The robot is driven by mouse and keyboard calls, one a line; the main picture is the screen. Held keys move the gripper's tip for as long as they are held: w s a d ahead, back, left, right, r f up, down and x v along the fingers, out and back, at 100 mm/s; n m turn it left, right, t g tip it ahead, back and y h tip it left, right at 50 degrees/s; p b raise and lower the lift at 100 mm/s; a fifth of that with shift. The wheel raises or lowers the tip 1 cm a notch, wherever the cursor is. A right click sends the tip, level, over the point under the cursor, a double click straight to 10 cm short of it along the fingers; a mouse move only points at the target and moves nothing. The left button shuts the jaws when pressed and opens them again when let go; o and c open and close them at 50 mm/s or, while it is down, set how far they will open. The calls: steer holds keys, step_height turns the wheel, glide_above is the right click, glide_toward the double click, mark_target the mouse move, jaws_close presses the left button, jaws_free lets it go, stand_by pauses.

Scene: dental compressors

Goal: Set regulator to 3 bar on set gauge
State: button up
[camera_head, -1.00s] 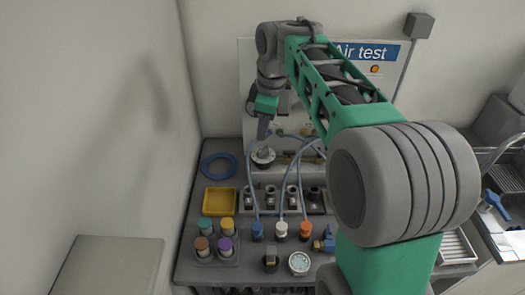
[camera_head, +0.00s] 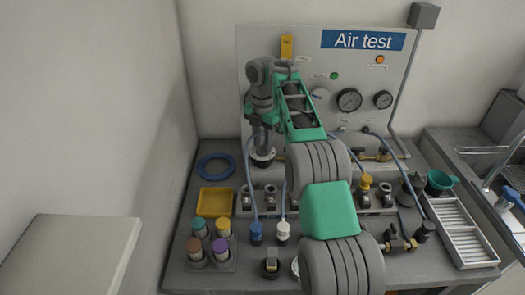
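A round dark knob on a pale base (camera_head: 263,158), which looks like the regulator, is at the panel's foot on the left. My gripper (camera_head: 262,146) points down right at this knob. Contact cannot be made out, and the fingers are too small and dark to show whether they are open or shut.
A yellow tray (camera_head: 214,203) and a blue hose coil (camera_head: 215,165) lie left. Coloured-capped bottles (camera_head: 221,246) stand in front of them. Blue hoses run to fittings across the bench. A white slatted rack (camera_head: 466,232) and green funnel (camera_head: 440,181) are right.

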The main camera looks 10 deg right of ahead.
steer(key=shift+f, duration=0.1)
jaws_close()
stand_by(0.3)
